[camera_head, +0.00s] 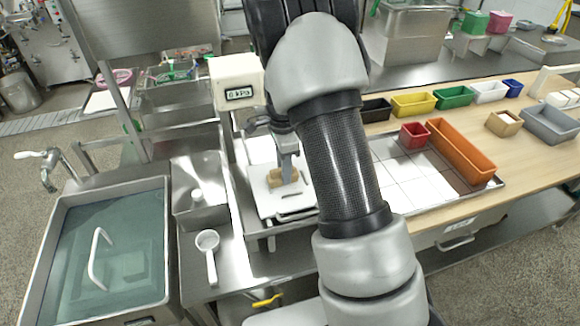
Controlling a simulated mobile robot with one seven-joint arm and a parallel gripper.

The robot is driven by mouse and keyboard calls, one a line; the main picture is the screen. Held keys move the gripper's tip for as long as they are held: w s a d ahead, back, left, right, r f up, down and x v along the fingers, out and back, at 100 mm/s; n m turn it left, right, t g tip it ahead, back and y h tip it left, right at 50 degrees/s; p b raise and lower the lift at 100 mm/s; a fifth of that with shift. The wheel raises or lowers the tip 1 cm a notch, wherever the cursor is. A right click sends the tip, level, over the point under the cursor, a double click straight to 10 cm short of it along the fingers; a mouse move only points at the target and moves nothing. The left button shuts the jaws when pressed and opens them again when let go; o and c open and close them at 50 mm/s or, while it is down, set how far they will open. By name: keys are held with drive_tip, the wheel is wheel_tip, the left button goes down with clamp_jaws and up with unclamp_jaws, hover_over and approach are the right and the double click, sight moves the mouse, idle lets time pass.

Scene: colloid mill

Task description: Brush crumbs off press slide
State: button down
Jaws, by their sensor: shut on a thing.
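The press (238,82) is a pale housing with a small display reading what looks like 0 kPa. Its slide (268,203) is a white plate with a slot at its front edge, lying below the housing. My gripper (287,168) points down over the slide, shut on a small tan, brush-like block (276,179). The block is at or just above the plate; I cannot tell whether it touches. Crumbs are too small to make out. My arm hides the right side of the press and part of the slide.
A water-filled sink (60,225) is at left. A steel bin (182,212) and a white strainer (208,243) are left of the slide. At right, a red bin (413,135) and an orange bin (460,150) stand on a tiled tray (400,209). Colored bins line the wooden counter.

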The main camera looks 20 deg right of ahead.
drive_tip(key=a, duration=0.2)
drive_tip(key=shift+a+f, duration=0.15)
drive_tip(key=shift+a, duration=0.15)
drive_tip(key=shift+w, duration=0.55)
drive_tip(key=shift+d+r, duration=0.2)
drive_tip(key=shift+d, duration=1.85)
drive_tip(key=shift+d+f, duration=0.15)
drive_tip(key=shift+d, duration=2)
wheel_tip(320, 180, up, 6)
drive_tip(key=p, duration=0.4)
drive_tip(key=shift+p, duration=0.35)
drive_tip(key=shift+r+p, duration=1.15)
drive_tip(key=shift+r, duration=0.4)
